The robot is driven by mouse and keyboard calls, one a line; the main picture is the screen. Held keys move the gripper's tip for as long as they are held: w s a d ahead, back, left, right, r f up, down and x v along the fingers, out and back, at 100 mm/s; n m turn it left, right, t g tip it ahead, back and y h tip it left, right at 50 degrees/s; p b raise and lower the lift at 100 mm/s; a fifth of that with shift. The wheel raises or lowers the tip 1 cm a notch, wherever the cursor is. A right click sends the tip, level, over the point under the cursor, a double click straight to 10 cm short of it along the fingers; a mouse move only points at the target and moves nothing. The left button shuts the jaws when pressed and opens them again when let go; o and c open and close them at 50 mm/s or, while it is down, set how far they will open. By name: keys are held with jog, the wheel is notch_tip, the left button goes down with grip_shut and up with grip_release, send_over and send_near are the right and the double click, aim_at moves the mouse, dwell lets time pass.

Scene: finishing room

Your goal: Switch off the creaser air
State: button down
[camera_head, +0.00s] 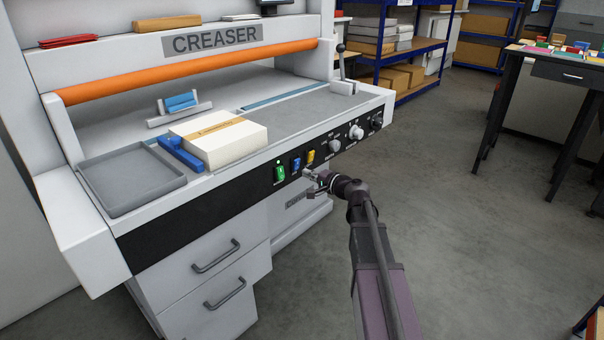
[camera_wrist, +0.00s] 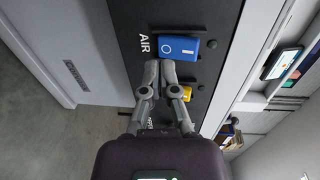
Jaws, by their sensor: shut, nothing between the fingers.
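The creaser (camera_head: 212,39) is a white machine with a black control strip on its front. The air switch is a blue rocker (camera_wrist: 180,48), beside the label AIR in the wrist view. It bears a circle mark near the label and a bar mark toward the other end; I cannot tell which end is pressed in. In the head view the blue rocker (camera_head: 296,165) sits between a green and a yellow one. My gripper (camera_wrist: 160,66) is shut and empty, its fingertips close to the rocker's lower edge; I cannot tell if they touch. My gripper (camera_head: 309,175) also shows before the strip.
A green rocker (camera_head: 280,173) and a yellow rocker (camera_head: 310,157) flank the blue one closely. Knobs (camera_head: 356,132) are farther right. A paper stack (camera_head: 232,146) and a grey tray (camera_head: 131,182) lie on the creaser bed. Drawer handles project below.

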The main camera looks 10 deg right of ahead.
jog(key=s+d+f+b, duration=0.2)
jog(key=s+d, duration=0.4)
jog(key=s, duration=0.3)
jog(key=shift+d, duration=0.15)
jog(key=shift+s+f, duration=0.1)
jog(key=s+a+f+n+g+h, duration=0.3)
jog(key=s+a+f+n+g, duration=0.5)
jog(key=s+a+f+g, duration=0.4)
jog(key=s+f+n+g+h, duration=0.2)
jog(key=s+f+n+h, duration=0.1)
jog(key=s+f+h, duration=0.3)
notch_tip(320, 180, up, 32)
jog(key=p, duration=3.1)
jog(key=shift+s+r, duration=0.2)
jog(key=shift+s, duration=0.25)
jog(key=shift+a, duration=0.15)
